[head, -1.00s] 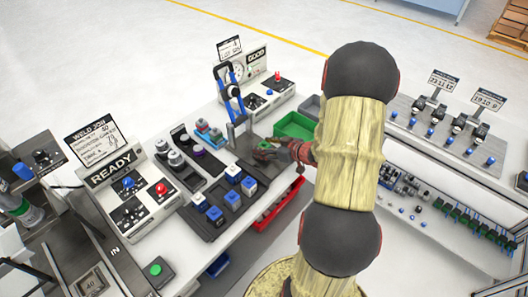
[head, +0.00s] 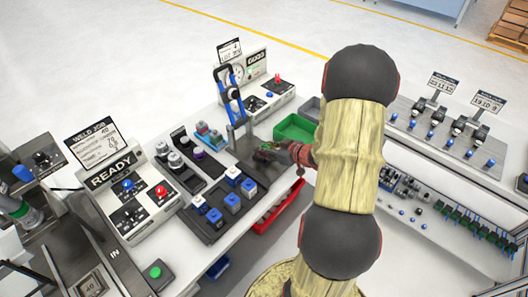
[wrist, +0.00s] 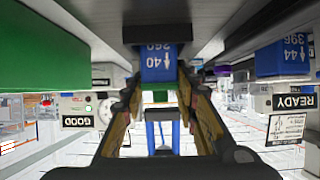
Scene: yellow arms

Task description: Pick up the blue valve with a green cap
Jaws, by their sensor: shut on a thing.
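The blue valve (wrist: 158,62), marked 40 and 260, stands between the fingers of my gripper (wrist: 160,84) in the wrist view, which is upside down. Its small green cap (wrist: 160,97) shows just below the blue body there. In the head view the green cap (head: 266,147) is a small patch at my gripper (head: 268,153), over the right end of the dark fixture. My gripper is shut on the valve. The valve's body is mostly hidden by the fingers in the head view, and I cannot tell whether it is clear of the surface.
Several blue valves with white caps (head: 233,174) stand on a dark tray to the left. A green bin (head: 293,128) is just behind my gripper, and a red bin (head: 277,208) is below the table edge. A blue-handled clamp (head: 226,90) stands close behind on the left.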

